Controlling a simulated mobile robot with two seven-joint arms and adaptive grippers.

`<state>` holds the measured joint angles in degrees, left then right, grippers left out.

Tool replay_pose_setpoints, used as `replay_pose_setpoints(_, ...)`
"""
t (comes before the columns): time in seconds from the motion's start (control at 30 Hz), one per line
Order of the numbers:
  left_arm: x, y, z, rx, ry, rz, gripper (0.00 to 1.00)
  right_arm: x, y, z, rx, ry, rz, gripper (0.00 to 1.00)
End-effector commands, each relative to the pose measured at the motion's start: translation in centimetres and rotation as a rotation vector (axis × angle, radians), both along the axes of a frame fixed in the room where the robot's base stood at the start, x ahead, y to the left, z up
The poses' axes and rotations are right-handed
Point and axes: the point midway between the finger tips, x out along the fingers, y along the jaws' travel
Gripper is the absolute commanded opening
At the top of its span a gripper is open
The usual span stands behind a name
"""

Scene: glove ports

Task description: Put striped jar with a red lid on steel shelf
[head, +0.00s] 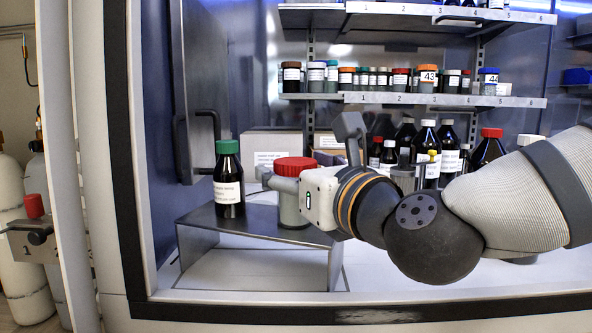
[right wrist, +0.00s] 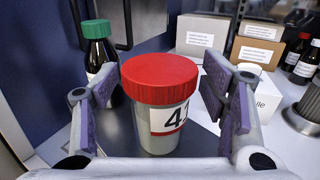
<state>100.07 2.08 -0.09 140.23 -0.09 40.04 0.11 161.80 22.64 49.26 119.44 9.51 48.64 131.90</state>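A grey jar with a red lid (head: 295,188) stands on a low steel shelf (head: 262,222), at its right part. I see no stripes on it; its white label in the right wrist view starts with a 4, the rest being cut off by the curve. My right gripper (right wrist: 160,95) is around the jar (right wrist: 163,105), with one finger on each side and narrow gaps between the pads and the jar's body. It looks open. In the head view the fingers are partly hidden by the jar and the gripper's white body. My left gripper is not in view.
A dark bottle with a green cap (head: 228,180) stands left of the jar on the same steel shelf. Cardboard boxes (head: 272,147) and dark bottles (head: 427,150) stand behind. Numbered wall shelves (head: 440,99) hold several small jars. The cabinet's frame (head: 128,180) bounds the left.

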Motion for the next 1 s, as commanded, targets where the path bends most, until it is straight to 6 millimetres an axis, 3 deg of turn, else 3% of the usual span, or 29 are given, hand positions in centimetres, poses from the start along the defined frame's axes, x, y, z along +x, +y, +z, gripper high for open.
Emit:
replay_pose_setpoints(0.33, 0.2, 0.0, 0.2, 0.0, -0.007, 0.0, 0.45, -0.4, -0.2, 0.6, 0.0, -0.002, 0.0, 0.68)
replay_pose_setpoints(0.47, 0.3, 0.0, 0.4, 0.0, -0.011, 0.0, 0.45, -2.9, -1.5, 0.6, 0.002, -0.001, 0.001, 0.68)
replay_pose_setpoints(0.67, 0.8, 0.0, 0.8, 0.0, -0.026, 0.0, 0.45, -8.3, -4.2, 0.7, 0.003, -0.004, 0.002, 0.68)
replay_pose_setpoints(0.7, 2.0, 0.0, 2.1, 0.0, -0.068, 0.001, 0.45, -8.9, -4.5, 1.4, -0.001, -0.007, -0.002, 0.68)
replay_pose_setpoints(0.83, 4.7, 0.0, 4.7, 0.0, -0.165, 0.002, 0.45, -10.2, -5.1, 2.0, -0.002, -0.019, -0.001, 0.68)
replay_pose_setpoints(1.0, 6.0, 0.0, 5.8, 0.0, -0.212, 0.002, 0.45, -10.9, -5.5, 1.2, -0.001, -0.014, 0.0, 0.68)
